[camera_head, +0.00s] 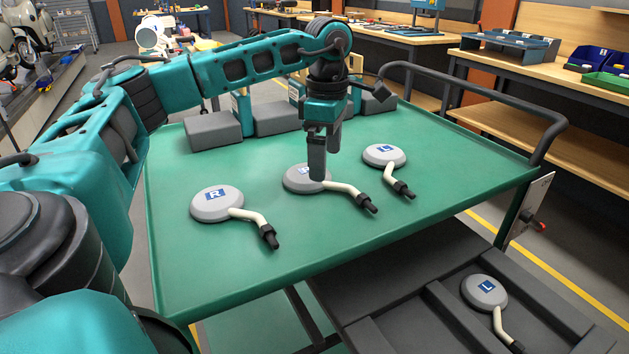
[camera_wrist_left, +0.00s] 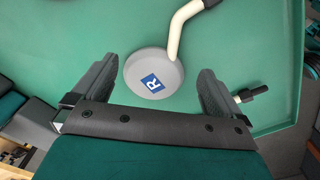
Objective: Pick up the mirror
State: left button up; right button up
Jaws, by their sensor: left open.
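Three round grey mirrors with cream stems and black ends lie on a green cart top (camera_head: 270,255). The left one (camera_head: 208,207) is marked R, and the right one (camera_head: 376,160) is marked L. The middle one (camera_head: 296,182) is partly hidden behind my left gripper (camera_head: 325,165), which points down over it. In the left wrist view, an R-marked mirror (camera_wrist_left: 150,85) lies between the spread fingers of my left gripper (camera_wrist_left: 157,65), with nothing gripped. Another L-marked mirror (camera_head: 480,292) lies in a slot of the dark slat conveyor (camera_head: 400,335). My right gripper is out of view.
Grey blocks (camera_head: 213,130) stand along the cart's back edge. A dark handle rail (camera_head: 490,80) rises at the cart's right side. Workbenches with trays (camera_head: 510,48) stand behind. The front left of the cart top is clear.

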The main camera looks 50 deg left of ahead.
aim_at(328, 181)
pick_arm(q)
jog(key=f, duration=0.4)
jog(key=shift+w+d+f, duration=0.15)
jog(key=shift+w, duration=0.1)
jog(key=shift+c, duration=0.4)
grip_shut()
dwell(0.4)
